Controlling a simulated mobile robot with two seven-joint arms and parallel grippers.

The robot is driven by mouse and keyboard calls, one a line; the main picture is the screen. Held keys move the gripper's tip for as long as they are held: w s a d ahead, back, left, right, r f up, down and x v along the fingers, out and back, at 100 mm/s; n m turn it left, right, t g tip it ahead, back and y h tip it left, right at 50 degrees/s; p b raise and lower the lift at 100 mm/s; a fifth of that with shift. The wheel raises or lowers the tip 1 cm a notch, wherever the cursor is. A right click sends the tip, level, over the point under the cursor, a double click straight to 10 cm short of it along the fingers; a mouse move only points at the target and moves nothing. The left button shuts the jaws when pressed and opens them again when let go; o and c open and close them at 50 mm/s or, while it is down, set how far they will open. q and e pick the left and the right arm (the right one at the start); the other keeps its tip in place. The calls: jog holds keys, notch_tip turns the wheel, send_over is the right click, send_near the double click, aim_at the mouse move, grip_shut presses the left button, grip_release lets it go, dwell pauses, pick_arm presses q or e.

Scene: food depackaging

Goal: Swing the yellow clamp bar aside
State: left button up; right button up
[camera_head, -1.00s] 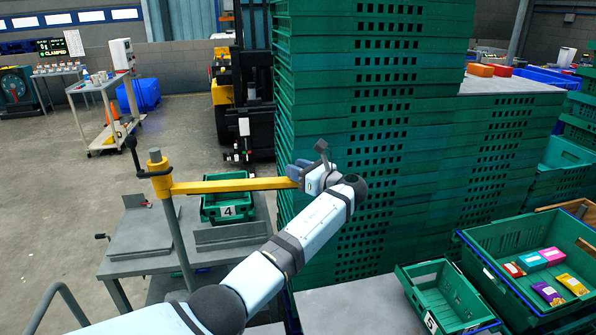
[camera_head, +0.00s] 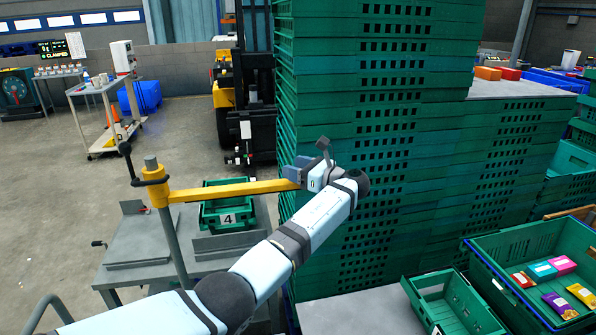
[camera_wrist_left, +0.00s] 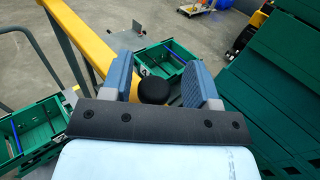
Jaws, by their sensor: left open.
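The yellow clamp bar (camera_head: 230,189) reaches right from a grey post (camera_head: 173,240) and passes above a small green crate numbered 4 (camera_head: 228,218). The bar also shows in the left wrist view (camera_wrist_left: 82,35). My left gripper (camera_head: 300,172) is at the bar's right end. In the wrist view its two blue-grey fingers (camera_wrist_left: 158,80) are apart, with a round black knob (camera_wrist_left: 153,90) between them. A clear gap shows on the knob's right side; contact on the left cannot be told. The bar's far end is partly hidden by the gripper. My right gripper is not in view.
A tall stack of green crates (camera_head: 385,130) stands just right of my left gripper. The grey bench (camera_head: 140,275) carries crate 4. Another green crate (camera_head: 445,300) and a larger one with colourful packs (camera_head: 490,255) are at lower right. A screen (camera_head: 52,48) reads CLAMPED.

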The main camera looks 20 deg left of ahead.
pick_arm(q)
jog(key=shift+w+f, duration=0.1)
jog(key=shift+f, duration=0.2)
jog(key=shift+s+d, duration=0.2)
jog(key=shift+d, duration=0.05)
jog(key=b+v, duration=0.3)
jog(key=v, duration=1)
